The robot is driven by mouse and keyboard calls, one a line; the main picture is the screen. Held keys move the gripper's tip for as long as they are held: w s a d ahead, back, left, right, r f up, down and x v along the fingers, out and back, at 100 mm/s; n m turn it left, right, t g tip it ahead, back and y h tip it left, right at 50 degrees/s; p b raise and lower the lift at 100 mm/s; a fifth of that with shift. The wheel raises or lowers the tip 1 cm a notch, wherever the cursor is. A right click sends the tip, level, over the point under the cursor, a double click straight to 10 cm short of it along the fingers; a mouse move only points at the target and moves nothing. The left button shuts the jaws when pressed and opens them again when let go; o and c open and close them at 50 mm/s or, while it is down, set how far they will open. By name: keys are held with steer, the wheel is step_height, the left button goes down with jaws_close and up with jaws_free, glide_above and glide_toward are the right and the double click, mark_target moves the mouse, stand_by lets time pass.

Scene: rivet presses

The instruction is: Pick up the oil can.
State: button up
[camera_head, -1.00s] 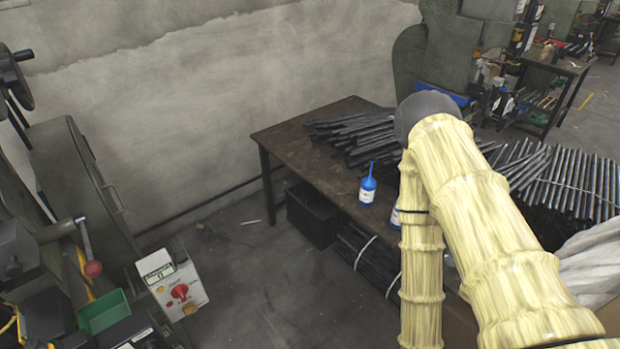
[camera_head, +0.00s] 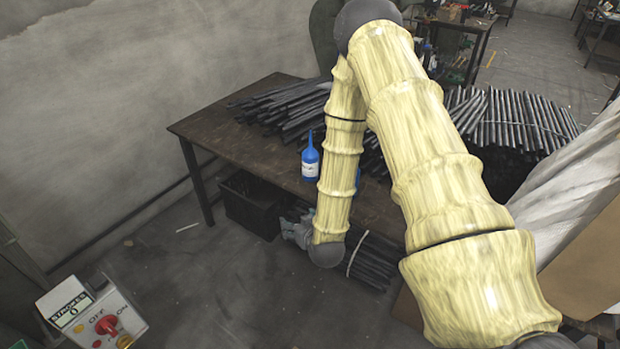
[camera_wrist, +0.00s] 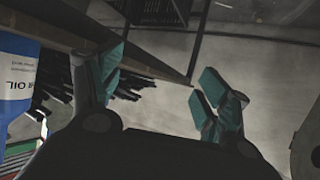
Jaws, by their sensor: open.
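A blue oil can (camera_head: 311,163) with a pointed spout and a white label stands upright on the dark table (camera_head: 232,148), near its front edge. In the wrist view, a blue and white container (camera_wrist: 18,75) lettered "OIL" is cut off at the left edge, outside the left finger. My gripper (camera_wrist: 160,78) is open, its two green fingers apart with nothing between them. In the head view my gripper (camera_head: 297,230) is small and partly hidden by my forearm, lower in the picture than the can and apart from it.
A second blue item (camera_head: 358,178) is mostly hidden behind my arm. Dark rods (camera_head: 285,108) are piled on the table behind the can. A black crate (camera_head: 252,205) and bundled rods (camera_head: 372,262) lie under the table. A control box (camera_head: 92,318) stands lower left.

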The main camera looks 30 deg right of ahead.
mark_target(312, 162)
steer(key=w+d+r+t+h+b, duration=0.1)
steer(key=w+d+r, duration=0.2)
steer(key=w+d, duration=0.1)
steer(key=w+d+r+m+t+h+b, duration=0.1)
steer(key=w+d+r+t+h, duration=0.1)
steer(key=w+d, duration=0.2)
steer(key=w+d+r+m+t+h+b, duration=0.1)
steer(key=w+d+r+b, duration=0.1)
steer(key=d, duration=0.3)
steer(key=shift+w+d+r+t, duration=0.1)
steer(key=shift+w+r+t, duration=0.2)
steer(key=shift+w+r, duration=0.55)
steer(key=shift+f+x, duration=0.2)
steer(key=shift+x, duration=0.75)
steer(key=shift+f+x, duration=0.25)
steer(key=shift+x, duration=0.65)
steer(key=shift+f+x, duration=0.2)
steer(key=shift+x, duration=0.75)
steer(key=shift+w, duration=0.35)
steer(key=c, duration=1.3)
steer(key=shift+r, duration=0.1)
